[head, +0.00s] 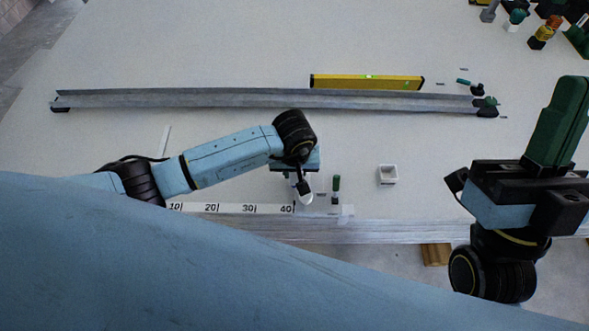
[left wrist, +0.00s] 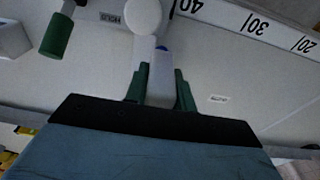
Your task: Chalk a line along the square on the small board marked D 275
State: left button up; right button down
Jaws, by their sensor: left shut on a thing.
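My left gripper (head: 303,178) is over the pale panel, just above the 40 end of a ruled strip. Its green fingers in the left wrist view (left wrist: 159,90) are shut on a pale holder (left wrist: 160,72) with a blue spot and a white round end (left wrist: 143,15). The white end also shows in the head view (head: 306,197). I cannot tell whether it touches the surface. My right gripper (head: 562,112) is at the right with dark green fingers pointing up; whether they are parted is unclear. No D 275 marking or square is legible.
A ruled white strip (head: 236,208) lies along the panel's near edge. A green-handled tool (head: 336,184) and white square cup (head: 387,175) stand right of the left gripper. A long metal rail (head: 230,98) and yellow level (head: 365,82) lie farther back. The surface between is mostly clear.

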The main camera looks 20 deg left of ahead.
pick_arm(q)
jog(key=shift+f+b, duration=0.45)
jog(key=shift+f, duration=0.25)
dwell(2.0)
jog(key=shift+w+a+b, duration=0.3)
jog(key=shift+w+b, duration=0.2)
jog(key=shift+w, duration=0.4)
jog(key=shift+w+a, duration=0.15)
jog(key=shift+w, duration=0.4)
jog(key=shift+w+a, duration=0.15)
jog(key=shift+w, duration=0.4)
jog(key=shift+w, duration=0.1)
jog(key=shift+w+a, duration=0.3)
jog(key=shift+w, duration=0.5)
jog(key=shift+w, duration=0.15)
